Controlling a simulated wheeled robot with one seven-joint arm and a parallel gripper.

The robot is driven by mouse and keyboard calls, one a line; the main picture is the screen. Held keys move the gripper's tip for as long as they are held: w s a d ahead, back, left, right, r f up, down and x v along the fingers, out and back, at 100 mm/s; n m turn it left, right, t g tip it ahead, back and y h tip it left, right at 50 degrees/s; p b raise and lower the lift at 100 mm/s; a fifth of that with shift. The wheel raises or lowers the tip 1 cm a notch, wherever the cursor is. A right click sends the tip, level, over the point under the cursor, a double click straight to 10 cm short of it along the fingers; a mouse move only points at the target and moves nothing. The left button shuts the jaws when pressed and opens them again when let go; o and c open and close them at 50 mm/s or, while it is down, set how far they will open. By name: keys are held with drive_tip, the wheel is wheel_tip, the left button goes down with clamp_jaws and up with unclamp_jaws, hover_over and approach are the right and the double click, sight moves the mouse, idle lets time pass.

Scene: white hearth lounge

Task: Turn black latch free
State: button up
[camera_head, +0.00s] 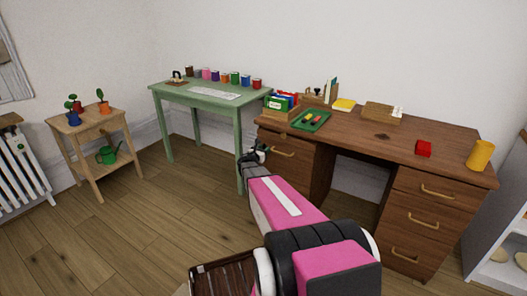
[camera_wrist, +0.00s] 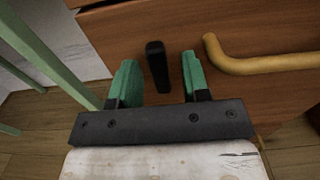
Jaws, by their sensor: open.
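A black latch (camera_wrist: 157,66) shows in the wrist view as a short upright bar on the brown wooden front of the desk. My gripper (camera_wrist: 158,76) is open, with its green fingertips on either side of the latch. I cannot tell whether either finger touches it. A brass handle (camera_wrist: 262,63) is just right of the right finger. In the head view my gripper (camera_head: 254,154) is at the left front of the brown desk (camera_head: 437,167), by the upper left drawer. The latch is not discernible there, where my gripper and arm cover that area.
A green table (camera_head: 180,92) stands close to the left of my gripper, and its leg (camera_wrist: 45,52) shows in the wrist view. Open floor lies in front.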

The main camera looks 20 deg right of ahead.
drive_tip(key=v, duration=1)
drive_tip(key=shift+s+a, duration=0.3)
drive_tip(key=shift+s, duration=0.1)
drive_tip(key=s+a+f+m+g+y, duration=0.2)
drive_tip(key=s+m+g+y, duration=0.45)
drive_tip(key=s+m, duration=0.95)
drive_tip(key=s+a+m+g+y, duration=0.4)
drive_tip(key=s+a+m+y, duration=0.3)
drive_tip(key=s+a+m, duration=0.2)
drive_tip(key=s+a, duration=0.2)
drive_tip(key=a, duration=0.2)
drive_tip(key=shift+a+r+m+y, duration=0.2)
drive_tip(key=shift+r+m+y, duration=0.15)
drive_tip(key=shift+r+m, duration=0.05)
